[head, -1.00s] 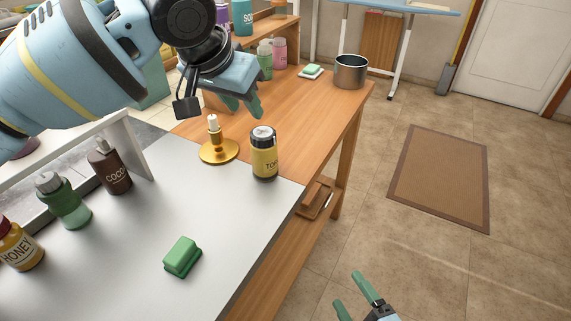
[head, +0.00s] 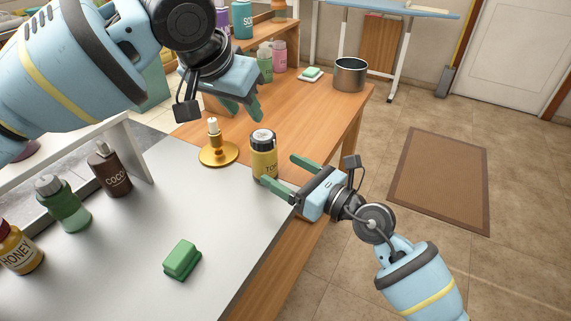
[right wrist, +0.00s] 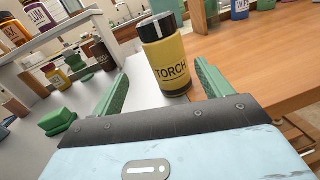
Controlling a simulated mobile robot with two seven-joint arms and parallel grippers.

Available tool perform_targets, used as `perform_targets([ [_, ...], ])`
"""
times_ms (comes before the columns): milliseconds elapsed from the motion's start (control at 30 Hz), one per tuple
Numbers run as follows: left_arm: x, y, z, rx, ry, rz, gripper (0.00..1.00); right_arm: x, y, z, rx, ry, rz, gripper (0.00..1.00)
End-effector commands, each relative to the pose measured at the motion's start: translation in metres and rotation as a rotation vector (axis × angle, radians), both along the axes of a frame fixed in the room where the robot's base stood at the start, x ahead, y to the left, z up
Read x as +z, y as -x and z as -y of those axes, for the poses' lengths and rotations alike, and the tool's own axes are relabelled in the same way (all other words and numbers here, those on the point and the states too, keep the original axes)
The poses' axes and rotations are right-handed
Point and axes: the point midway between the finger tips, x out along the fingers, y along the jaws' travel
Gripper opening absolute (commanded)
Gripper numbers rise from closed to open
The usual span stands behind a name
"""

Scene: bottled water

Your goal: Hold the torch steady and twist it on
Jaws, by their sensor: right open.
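The torch (head: 264,158) is a yellow cylinder with a black cap and a "TORCH" label. It stands upright near the right edge of the white counter top. My right gripper (head: 279,170) is open, with its fingertips close to the torch's lower right side. In the right wrist view the torch (right wrist: 165,62) shows ahead, between the two spread green fingers; contact cannot be told. My left gripper (head: 244,108) is above and behind the torch, fingers pointing down and apart, with nothing seen between them.
A brass candle holder (head: 217,153) stands just left of the torch. A green sponge-like block (head: 182,260) lies on the white top (head: 130,250). Bottles line the left side. A metal pot (head: 350,75) stands at the far end of the wooden top.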

Motion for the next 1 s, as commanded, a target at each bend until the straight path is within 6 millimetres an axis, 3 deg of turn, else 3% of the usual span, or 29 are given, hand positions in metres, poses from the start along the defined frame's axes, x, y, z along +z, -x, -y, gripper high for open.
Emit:
perform_targets([
  [133, 0.0, 0.0, 0.0, 0.0, 0.0, 0.0, 0.36, 0.005, -0.013, -0.004, -0.012, 0.078, 0.04, 0.78],
  [533, 0.0, 0.0, 0.0, 0.0, 0.0, 0.0, 0.36, 0.007, -0.022, -0.01, -0.018, 0.104, 0.053, 0.78],
  [1000, 0.0, 0.0, 0.0, 0.0, 0.0, 0.0, 0.36, 0.007, -0.062, -0.053, -0.017, 0.102, 0.052, 0.78],
])
